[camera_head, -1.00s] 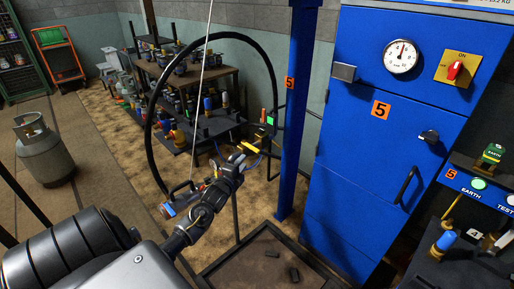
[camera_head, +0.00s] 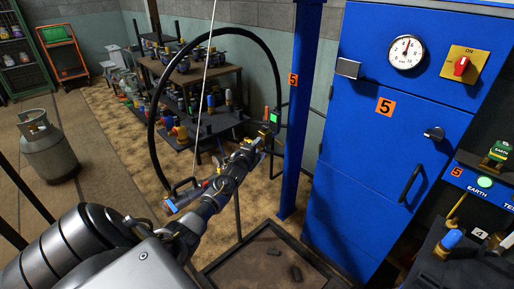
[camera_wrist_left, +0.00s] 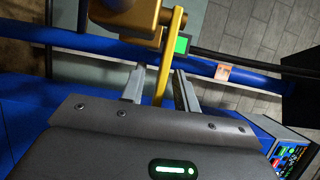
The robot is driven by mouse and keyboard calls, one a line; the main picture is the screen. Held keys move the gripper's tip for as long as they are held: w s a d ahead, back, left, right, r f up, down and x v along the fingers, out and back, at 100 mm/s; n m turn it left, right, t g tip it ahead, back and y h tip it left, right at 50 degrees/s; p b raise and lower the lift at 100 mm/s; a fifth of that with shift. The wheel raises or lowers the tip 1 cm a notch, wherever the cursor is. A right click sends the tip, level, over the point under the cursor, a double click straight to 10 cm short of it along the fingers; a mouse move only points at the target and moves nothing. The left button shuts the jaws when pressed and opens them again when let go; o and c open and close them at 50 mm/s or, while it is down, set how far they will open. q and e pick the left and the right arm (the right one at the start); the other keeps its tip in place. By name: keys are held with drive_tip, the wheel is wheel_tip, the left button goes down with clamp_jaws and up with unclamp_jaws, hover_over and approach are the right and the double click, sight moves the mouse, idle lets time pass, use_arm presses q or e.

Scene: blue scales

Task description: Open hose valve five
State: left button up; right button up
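The hose valve (camera_head: 266,124), beside the blue post labelled 5, has a small green square and a yellow part in the head view. In the left wrist view its brass-yellow body (camera_wrist_left: 138,14) is at the top, with the green square (camera_wrist_left: 181,45) beside it. Its yellow lever (camera_wrist_left: 168,65) points down between my left gripper's fingers. My left gripper (camera_wrist_left: 158,84) is open, with gaps visible on both sides of the lever. In the head view, the left gripper (camera_head: 253,150) is just below the valve and hides much of the lever. My right gripper is out of view.
The blue post (camera_head: 298,110) stands right of the valve, before a blue cabinet (camera_head: 390,130) with a gauge. A black hose (camera_head: 152,125) loops behind my left arm. A dark floor tray (camera_head: 262,262) lies below. A grey gas cylinder (camera_head: 46,150) stands at left.

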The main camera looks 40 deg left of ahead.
use_arm(q)
drive_tip(key=c, duration=0.7)
clamp_jaws()
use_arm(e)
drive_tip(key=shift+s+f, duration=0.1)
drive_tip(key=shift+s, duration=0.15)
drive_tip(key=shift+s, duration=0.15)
